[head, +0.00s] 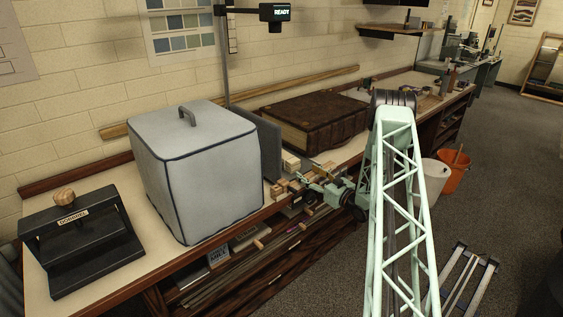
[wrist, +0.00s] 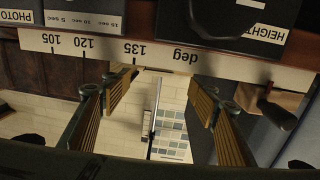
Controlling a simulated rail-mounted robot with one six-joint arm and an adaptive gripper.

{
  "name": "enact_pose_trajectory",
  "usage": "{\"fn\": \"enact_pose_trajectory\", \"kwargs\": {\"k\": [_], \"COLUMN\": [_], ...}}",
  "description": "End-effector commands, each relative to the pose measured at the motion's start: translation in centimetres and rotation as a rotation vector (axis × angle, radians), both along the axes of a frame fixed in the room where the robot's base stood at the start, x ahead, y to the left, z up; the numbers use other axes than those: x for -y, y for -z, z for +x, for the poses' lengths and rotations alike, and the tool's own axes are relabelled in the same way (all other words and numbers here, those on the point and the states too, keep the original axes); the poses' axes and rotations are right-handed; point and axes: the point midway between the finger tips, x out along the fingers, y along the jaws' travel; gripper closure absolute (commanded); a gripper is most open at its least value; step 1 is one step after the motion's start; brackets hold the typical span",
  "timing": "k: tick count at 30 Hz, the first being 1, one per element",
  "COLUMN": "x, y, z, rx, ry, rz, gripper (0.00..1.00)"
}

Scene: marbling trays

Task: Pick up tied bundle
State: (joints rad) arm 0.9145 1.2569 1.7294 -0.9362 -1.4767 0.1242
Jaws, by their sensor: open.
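I cannot make out a tied bundle for sure in either view. In the head view, small pale wooden pieces (head: 291,161) lie on the bench beside the grey panel, close to my gripper; they are too small to tell whether they are tied. My gripper (head: 303,182) is near the bench's front edge, reaching left, right of the grey covered box. In the wrist view my gripper (wrist: 158,100) is open, its two ribbed fingers wide apart, with nothing between them. Behind the gap are the pale wall and a wall chart (wrist: 172,134), upside down.
A thick brown book (head: 315,118) lies behind my gripper. A grey panel (head: 268,148) stands between box and book. White (head: 434,178) and orange (head: 455,172) buckets are on the floor.

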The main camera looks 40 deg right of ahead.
Motion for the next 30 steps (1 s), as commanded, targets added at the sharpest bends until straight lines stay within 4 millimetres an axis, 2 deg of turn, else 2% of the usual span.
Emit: {"fn": "enact_pose_trajectory", "kwargs": {"k": [11, 17, 30], "x": [0.0, -0.1, -0.2], "y": [0.1, 0.1, 0.1], "z": [0.0, 0.7, 5.8], "rx": [0.002, 0.001, 0.003], "ry": [-0.001, -0.001, -0.002], "rz": [0.001, 0.001, -0.001], "gripper": [0.45, 0.45, 0.45]}}
